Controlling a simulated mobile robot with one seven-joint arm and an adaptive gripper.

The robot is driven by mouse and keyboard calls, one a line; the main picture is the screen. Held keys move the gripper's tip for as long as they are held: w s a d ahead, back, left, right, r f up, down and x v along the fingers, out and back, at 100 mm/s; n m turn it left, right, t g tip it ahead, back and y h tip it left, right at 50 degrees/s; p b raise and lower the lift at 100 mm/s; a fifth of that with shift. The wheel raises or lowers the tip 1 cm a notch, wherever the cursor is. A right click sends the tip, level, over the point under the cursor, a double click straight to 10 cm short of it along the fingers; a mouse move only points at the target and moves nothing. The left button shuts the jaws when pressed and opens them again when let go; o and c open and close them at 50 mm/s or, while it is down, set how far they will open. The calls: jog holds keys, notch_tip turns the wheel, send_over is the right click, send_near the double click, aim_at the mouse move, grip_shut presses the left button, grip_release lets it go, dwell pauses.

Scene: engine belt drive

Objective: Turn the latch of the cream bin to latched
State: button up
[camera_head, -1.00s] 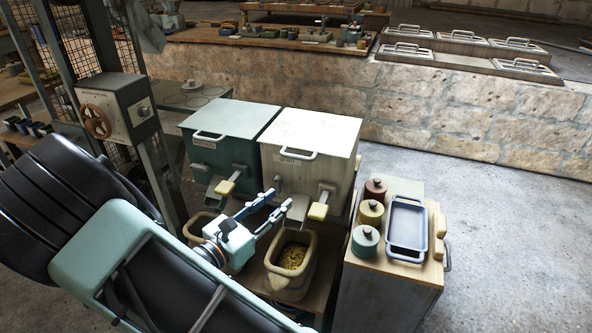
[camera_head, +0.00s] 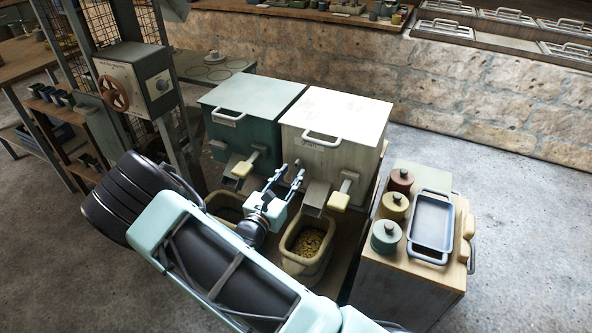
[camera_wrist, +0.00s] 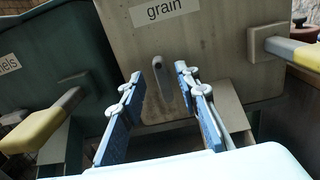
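The cream bin (camera_head: 333,118) stands right of the teal bin in the head view. Its front, with a "grain" label (camera_wrist: 165,10), fills the upper middle of the wrist view. Its latch (camera_wrist: 158,74) is a small grey bar on that front, close to upright in the wrist picture. My gripper (camera_head: 287,173) is at the cream bin's front, fingers pointing at it. In the wrist view my gripper (camera_wrist: 158,84) is open, one blue finger on each side of the latch, with visible gaps. I cannot tell how deep the fingertips reach. The latch is not clear in the head view.
The teal bin (camera_head: 245,110) stands close on the left. A chute (camera_head: 315,198) and a yellow-ended handle (camera_head: 341,198) stick out right of my gripper. A tub of grain (camera_head: 306,262) sits below. A cabinet (camera_head: 408,280) with canisters and a blue tray (camera_head: 432,222) stands at right.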

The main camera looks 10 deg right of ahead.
aim_at(296, 168)
jog(key=shift+x, duration=1.7)
grip_shut()
